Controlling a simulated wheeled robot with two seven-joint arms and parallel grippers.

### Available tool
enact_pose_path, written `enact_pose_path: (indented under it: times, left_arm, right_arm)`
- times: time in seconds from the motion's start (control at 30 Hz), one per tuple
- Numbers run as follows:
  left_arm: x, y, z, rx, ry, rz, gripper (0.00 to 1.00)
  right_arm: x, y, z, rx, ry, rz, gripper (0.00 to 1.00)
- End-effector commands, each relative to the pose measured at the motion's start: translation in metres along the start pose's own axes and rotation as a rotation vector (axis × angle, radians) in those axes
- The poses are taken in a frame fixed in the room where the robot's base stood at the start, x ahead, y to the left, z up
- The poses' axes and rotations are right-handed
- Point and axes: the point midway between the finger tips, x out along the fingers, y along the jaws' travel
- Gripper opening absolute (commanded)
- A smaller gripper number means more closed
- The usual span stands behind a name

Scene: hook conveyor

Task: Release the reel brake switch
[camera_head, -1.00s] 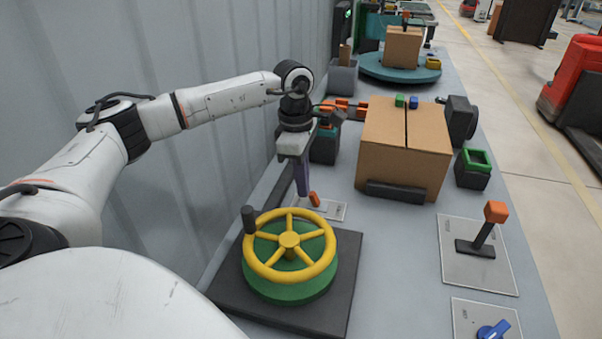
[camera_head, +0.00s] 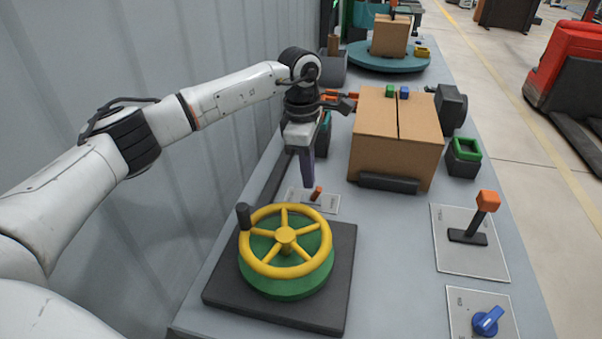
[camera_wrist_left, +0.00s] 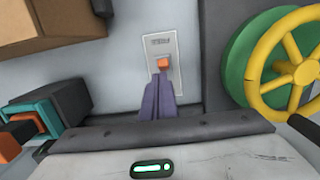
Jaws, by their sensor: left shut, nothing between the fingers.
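A small orange-tipped switch (camera_head: 318,193) stands on a pale label plate (camera_head: 327,203) just behind the yellow-and-green wheel. In the left wrist view the orange tip (camera_wrist_left: 164,63) sits on its upright plate (camera_wrist_left: 158,42). My left gripper (camera_head: 309,184) points down with its purple fingers shut and empty, right beside the switch. In the left wrist view the fingertips (camera_wrist_left: 163,78) are just below the orange tip. I cannot tell whether they touch it. The plate's label is too small to read. My right gripper is not in view.
The yellow handwheel (camera_head: 285,238) on its green drum stands close in front. A cardboard box (camera_head: 395,150) is behind and right. An orange-topped lever (camera_head: 487,200) and a blue knob (camera_head: 487,320) sit at the right. The grey bench between is clear. A corrugated wall (camera_head: 200,60) is at left.

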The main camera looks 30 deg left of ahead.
Motion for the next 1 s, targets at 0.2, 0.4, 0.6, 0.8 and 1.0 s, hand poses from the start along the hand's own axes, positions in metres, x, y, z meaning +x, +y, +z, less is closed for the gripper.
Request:
enact_pose_path:
  times: [0.2,0.4,0.6,0.8,1.0]
  left_arm:
    - [-0.012,0.0,-0.001,-0.003,0.0,0.0,0.0]
    - [-0.015,0.0,-0.001,-0.003,0.001,0.0,0.0]
    - [-0.015,0.0,-0.001,-0.004,0.0,0.0,0.0]
    - [-0.023,0.001,-0.012,-0.006,0.001,0.001,0.0]
    - [-0.042,0.004,-0.023,0.006,-0.005,0.004,0.0]
  right_arm:
    - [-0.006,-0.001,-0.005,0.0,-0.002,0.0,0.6]
    - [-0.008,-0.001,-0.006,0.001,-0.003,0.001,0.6]
    - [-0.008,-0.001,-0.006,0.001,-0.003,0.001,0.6]
    - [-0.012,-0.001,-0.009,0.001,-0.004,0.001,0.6]
    - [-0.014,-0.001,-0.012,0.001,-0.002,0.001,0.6]
